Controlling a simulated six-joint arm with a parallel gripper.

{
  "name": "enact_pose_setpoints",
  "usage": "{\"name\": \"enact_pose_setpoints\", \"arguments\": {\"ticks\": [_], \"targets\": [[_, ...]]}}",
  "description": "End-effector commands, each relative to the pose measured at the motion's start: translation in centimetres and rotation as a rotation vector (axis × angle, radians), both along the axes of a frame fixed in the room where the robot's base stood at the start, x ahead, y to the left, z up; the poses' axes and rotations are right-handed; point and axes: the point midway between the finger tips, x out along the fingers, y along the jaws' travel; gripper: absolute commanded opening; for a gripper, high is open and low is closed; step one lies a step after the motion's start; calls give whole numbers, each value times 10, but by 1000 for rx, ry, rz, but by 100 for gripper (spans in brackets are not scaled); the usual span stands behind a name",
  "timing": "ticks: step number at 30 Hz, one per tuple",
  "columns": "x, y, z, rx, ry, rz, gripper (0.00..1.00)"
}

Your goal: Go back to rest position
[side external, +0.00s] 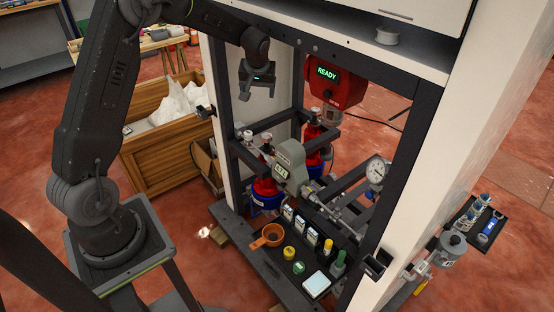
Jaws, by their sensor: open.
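My gripper (259,88) hangs at the end of my arm, in the upper middle of the side external view. It is open, its jaws point down, and I see nothing between them. It is inside the upper left of the dark dispenser frame (424,110), above the dispenser parts and apart from them. A red unit (338,90) with a green READY display (327,72) hangs to the right of my gripper. Below stand red bottles (265,187) with blue bases and a grey metering unit (290,157) with a small display.
A dark tray (275,262) at the frame's foot holds an orange scoop (268,237), yellow and green caps, small boxes and bottles. A pressure gauge (377,169) is at the right. A wooden crate (160,155) with white bags stands left. White panels flank the frame.

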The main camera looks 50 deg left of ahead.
Motion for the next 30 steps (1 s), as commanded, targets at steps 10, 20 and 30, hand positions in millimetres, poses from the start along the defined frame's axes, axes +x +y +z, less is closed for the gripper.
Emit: {"name": "enact_pose_setpoints", "arguments": {"ticks": [10, 20, 30], "targets": [[-88, -117, 112, -5, -52, -300, 76], [-212, -203, 146, -9, -108, -609, 76], [-289, -237, 131, -10, -148, -809, 76]]}}
